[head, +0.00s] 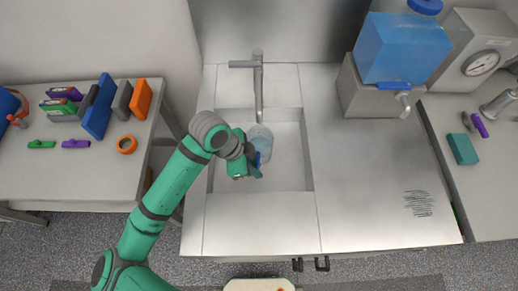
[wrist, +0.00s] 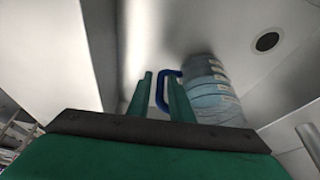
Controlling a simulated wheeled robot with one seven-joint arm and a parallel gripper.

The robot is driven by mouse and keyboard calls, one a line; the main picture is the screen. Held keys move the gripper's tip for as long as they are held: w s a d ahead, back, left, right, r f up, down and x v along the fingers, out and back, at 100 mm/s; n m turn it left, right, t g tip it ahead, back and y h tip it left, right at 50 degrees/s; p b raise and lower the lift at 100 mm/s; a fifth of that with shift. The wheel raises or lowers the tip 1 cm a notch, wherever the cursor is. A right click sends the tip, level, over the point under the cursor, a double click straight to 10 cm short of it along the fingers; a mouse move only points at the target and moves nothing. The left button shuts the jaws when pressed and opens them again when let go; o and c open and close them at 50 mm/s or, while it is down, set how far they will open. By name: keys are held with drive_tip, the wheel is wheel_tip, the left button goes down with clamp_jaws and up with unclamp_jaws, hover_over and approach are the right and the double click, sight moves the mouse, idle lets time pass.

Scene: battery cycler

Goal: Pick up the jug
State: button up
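The jug (head: 262,137) is a clear, light-blue container with a blue handle, in the sink basin. In the wrist view the jug (wrist: 212,92) is at the right, with its blue handle (wrist: 161,88) toward my fingers. My gripper (head: 257,172) is in the basin at the handle side of the jug. In the wrist view my gripper (wrist: 160,77) has its two green fingers apart, with part of the handle showing between them, nearer the right finger. Whether a finger touches the handle I cannot tell. My gripper and wrist hide part of the jug in the head view.
The steel sink (head: 290,182) has walls close around the jug, and a tall faucet (head: 258,85) stands behind it. A drain hole (wrist: 267,41) shows beyond the jug. A blue water tank (head: 400,48) stands on the right of the counter.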

drive_tip(key=shift+x, duration=1)
clamp_jaws()
drive_tip(key=shift+a, duration=0.1)
drive_tip(key=shift+w, duration=0.1)
idle(0.5)
